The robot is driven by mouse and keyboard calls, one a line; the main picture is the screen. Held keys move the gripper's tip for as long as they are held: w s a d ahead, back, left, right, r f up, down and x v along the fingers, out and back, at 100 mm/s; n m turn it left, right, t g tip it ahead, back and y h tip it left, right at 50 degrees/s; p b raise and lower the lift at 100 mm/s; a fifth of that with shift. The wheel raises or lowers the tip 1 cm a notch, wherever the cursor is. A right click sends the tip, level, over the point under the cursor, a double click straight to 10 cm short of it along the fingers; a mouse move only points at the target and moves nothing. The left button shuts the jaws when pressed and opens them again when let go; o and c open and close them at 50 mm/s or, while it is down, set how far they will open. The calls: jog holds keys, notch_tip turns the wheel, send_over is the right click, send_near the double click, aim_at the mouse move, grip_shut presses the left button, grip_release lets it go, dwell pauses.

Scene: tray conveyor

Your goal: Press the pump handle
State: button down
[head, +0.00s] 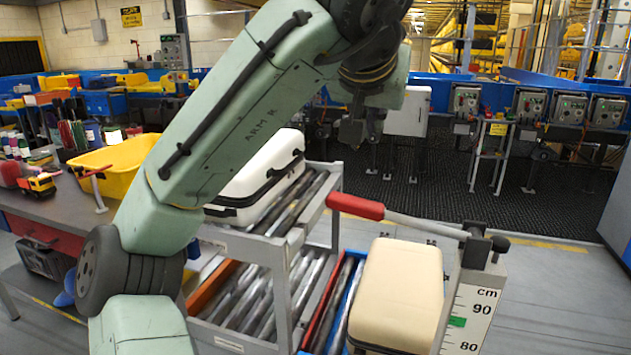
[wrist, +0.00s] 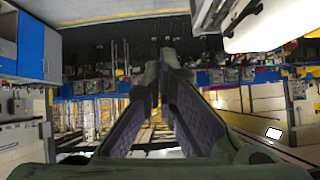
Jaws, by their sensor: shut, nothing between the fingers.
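The pump handle is a grey lever with a red grip (head: 355,206). It runs from a pivot on a post at the right, which carries a cm scale (head: 468,318), and slopes slightly up to the left. My gripper (head: 352,138) hangs above the red grip, apart from it, partly dark against the background. In the wrist view my gripper (wrist: 168,62) has its fingertips together with nothing between them. The pump handle cannot be made out in the wrist view.
A white case (head: 262,175) lies on the upper roller shelf, left of the grip; a cream case (head: 398,292) sits below the lever. A yellow bin (head: 112,160) and toy truck (head: 37,184) are on the left table. Space above the lever looks clear.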

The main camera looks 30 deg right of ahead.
jog(key=shift+s+a+f+g+y, duration=0.3)
jog(key=shift+s+a+f+y, duration=0.35)
jog(key=shift+a+f+y, duration=0.2)
jog(key=shift+d, duration=0.15)
jog(key=p, duration=0.3)
send_over(362, 202)
jog(key=f, duration=0.6)
jog(key=shift+s+d+f, duration=0.15)
jog(key=shift+d+f, duration=0.05)
jog(key=shift+f, duration=0.2)
notch_tip(362, 202, down, 3)
jog(key=shift+a+r, duration=0.15)
jog(key=shift+r, duration=0.05)
jog(key=shift+f, duration=0.65)
jog(key=shift+f, duration=0.1)
